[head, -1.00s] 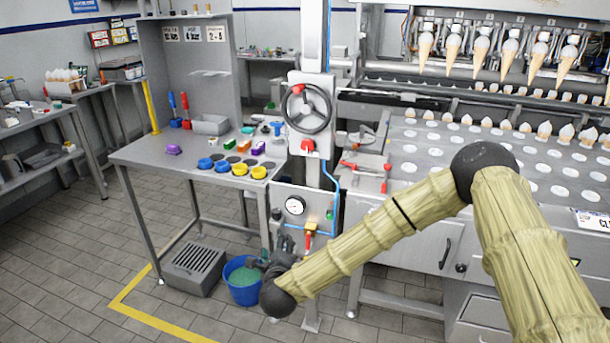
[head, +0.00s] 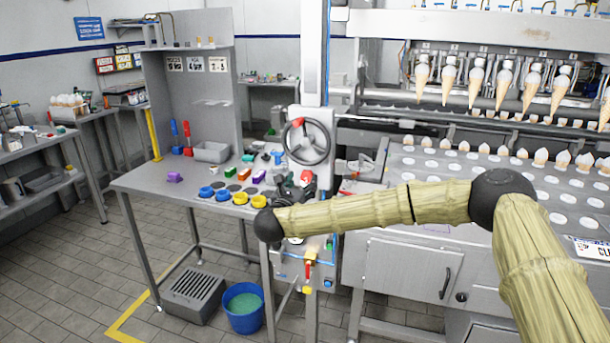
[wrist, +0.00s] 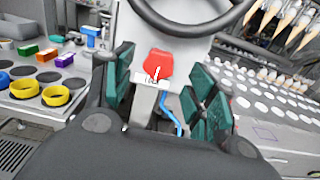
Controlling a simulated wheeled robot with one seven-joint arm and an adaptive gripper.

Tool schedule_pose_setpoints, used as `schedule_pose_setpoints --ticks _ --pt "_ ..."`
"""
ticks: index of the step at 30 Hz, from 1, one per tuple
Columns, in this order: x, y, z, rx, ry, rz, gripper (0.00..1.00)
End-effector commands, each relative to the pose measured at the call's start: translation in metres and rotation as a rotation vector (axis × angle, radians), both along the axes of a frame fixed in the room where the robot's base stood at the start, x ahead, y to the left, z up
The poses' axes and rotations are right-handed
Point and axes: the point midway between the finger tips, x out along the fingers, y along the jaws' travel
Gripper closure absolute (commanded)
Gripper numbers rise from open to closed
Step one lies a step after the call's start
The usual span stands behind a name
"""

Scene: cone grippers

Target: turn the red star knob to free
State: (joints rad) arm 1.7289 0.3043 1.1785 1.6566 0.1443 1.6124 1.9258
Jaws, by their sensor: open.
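The red star knob (wrist: 158,64) is on the front of the grey column, just below the handwheel (head: 307,141). In the wrist view it sits between my gripper's two green-padded fingers (wrist: 162,88), a little beyond them, with clear space on both sides. My gripper is open and I see no contact with the knob. In the head view the knob (head: 306,176) shows as a red patch partly hidden by my dark gripper (head: 296,188). A white mark shows at the knob's lower edge in the wrist view; I cannot read it.
The handwheel rim (wrist: 185,22) hangs close above the knob. A blue hose (wrist: 170,112) runs below it. Yellow rings (wrist: 56,95) and coloured blocks lie on the bench at left. The cone machine's holed table (head: 480,180) is at right. A blue bucket (head: 243,308) stands on the floor.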

Motion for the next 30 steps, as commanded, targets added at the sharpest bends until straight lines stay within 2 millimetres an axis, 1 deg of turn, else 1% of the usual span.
schedule_pose_setpoints --ticks 1,3,9,15,22,26,27,29,30 --pt "0.008 -0.003 0.002 -0.001 0.0 -0.001 0.43" --pt "0.017 -0.006 0.001 -0.002 0.001 -0.001 0.43" --pt "0.036 -0.012 0.0 -0.002 0.001 0.001 0.43" --pt "0.043 -0.014 0.0 -0.002 0.001 0.001 0.43" --pt "0.043 -0.014 -0.001 -0.002 0.001 0.001 0.43" --pt "0.043 -0.014 -0.001 -0.002 0.001 0.002 0.67" --pt "0.043 -0.014 -0.001 -0.002 0.001 0.002 0.74" --pt "0.043 -0.014 -0.001 -0.002 0.001 0.002 0.85" --pt "0.043 -0.014 -0.001 -0.002 0.001 0.002 0.87"
